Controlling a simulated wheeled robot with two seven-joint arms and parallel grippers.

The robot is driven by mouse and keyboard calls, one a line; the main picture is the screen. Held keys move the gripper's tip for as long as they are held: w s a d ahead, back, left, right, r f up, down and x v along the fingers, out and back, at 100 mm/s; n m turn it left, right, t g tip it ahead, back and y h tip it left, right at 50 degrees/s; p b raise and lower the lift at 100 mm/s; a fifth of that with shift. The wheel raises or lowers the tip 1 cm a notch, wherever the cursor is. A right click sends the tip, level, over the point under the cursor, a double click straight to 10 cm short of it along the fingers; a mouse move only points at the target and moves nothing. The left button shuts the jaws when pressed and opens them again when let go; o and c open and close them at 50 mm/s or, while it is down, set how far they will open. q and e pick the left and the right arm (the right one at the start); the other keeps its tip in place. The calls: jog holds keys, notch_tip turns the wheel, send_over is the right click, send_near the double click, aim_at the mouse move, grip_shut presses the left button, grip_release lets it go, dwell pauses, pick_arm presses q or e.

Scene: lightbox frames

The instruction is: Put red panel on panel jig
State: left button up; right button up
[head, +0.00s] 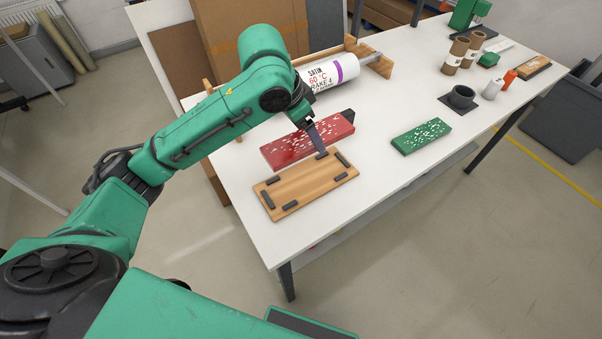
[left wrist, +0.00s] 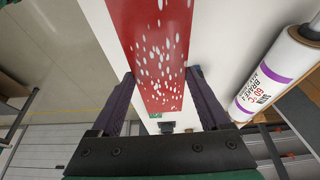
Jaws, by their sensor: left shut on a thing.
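The red panel (head: 283,152), perforated with pale holes, is just behind the panel jig on the white table. It also fills the upper middle of the left wrist view (left wrist: 150,20). My left gripper (head: 318,138) is shut on the panel, with a purple finger on each long side in the left wrist view (left wrist: 162,76). I cannot tell whether the panel touches the table. The panel jig (head: 305,187) is a wooden board with several dark stops around its edge, and it is empty. My right gripper is not in view.
A large white roll (head: 340,72) labelled "SATIN" lies in a wooden holder behind the panel. A green perforated panel (head: 421,136) lies to the right. A dark round holder (head: 461,98), brown tubes and small bottles stand further right. The table is clear between jig and green panel.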

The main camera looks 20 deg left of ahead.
aim_at(287, 148)
pick_arm(q)
notch_tip(287, 148, down, 14)
jog(key=shift+f, duration=0.15)
jog(key=o, duration=1.4)
jog(key=shift+f, duration=0.1)
jog(key=v, duration=1.2)
jog(key=shift+s, duration=0.1)
